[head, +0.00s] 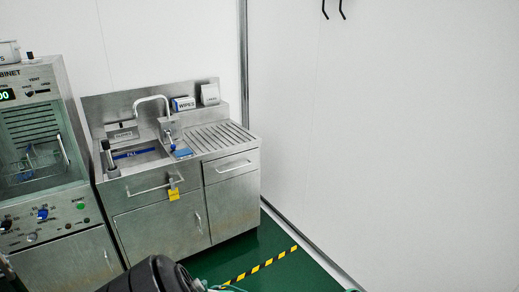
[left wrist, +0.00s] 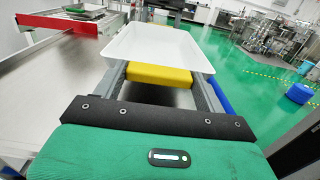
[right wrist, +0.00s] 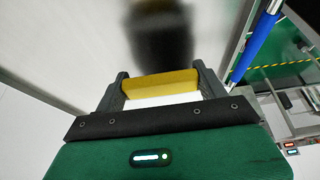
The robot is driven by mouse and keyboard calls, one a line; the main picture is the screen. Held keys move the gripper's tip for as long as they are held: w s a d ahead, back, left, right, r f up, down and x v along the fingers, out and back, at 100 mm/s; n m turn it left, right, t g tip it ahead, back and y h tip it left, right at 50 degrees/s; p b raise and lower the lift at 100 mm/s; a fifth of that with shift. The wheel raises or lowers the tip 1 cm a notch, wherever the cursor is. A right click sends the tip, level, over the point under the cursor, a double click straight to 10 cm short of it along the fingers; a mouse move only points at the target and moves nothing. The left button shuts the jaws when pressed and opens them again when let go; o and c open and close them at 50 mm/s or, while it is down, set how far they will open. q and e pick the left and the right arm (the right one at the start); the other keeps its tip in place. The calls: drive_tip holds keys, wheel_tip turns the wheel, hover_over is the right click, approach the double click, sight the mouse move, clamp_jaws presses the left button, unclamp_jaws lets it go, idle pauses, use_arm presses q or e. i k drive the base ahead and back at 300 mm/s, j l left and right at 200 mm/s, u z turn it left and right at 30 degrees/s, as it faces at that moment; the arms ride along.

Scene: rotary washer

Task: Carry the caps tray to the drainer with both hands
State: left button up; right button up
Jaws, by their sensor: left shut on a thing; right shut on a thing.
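The white caps tray (left wrist: 165,42) shows in the left wrist view with a yellow grip (left wrist: 160,78) at its near end. My left gripper (left wrist: 158,70) is shut on that yellow grip. I can make out no caps in the visible part of the tray. In the right wrist view my right gripper (right wrist: 160,76) is shut on another yellow grip (right wrist: 160,86), with a white strip below it. The ribbed steel drainer (head: 220,137) lies right of the sink basin in the head view. The tray and both grippers are out of the head view.
The sink (head: 140,160) holds a blue-handled item, and a curved faucet (head: 153,100) rises behind it. A wipes box (head: 184,104) stands on the back ledge. A cabinet (head: 45,150) with controls stands left of the sink. Green floor with a striped line (head: 262,266) lies in front.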

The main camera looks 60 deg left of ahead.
sight(212, 142)
drive_tip(key=j+z, duration=0.15)
drive_tip(key=z, duration=1.75)
drive_tip(key=k+z, duration=0.55)
drive_tip(key=z, duration=0.15)
drive_tip(key=k+z, duration=0.55)
drive_tip(key=z, duration=0.15)
drive_tip(key=k+z, duration=0.2)
drive_tip(key=z, duration=0.15)
drive_tip(key=k+z, duration=0.2)
drive_tip(key=z, duration=0.2)
drive_tip(key=k+z, duration=0.2)
drive_tip(key=z, duration=0.15)
drive_tip(key=k+z, duration=0.2)
drive_tip(key=z, duration=0.15)
drive_tip(key=k+z, duration=0.2)
drive_tip(key=z, duration=0.15)
drive_tip(key=k+j+z, duration=0.1)
drive_tip(key=k+z, duration=0.95)
drive_tip(key=k, duration=0.15)
drive_tip(key=k+l+z, duration=0.2)
drive_tip(key=k, duration=0.25)
drive_tip(key=z, duration=1.05)
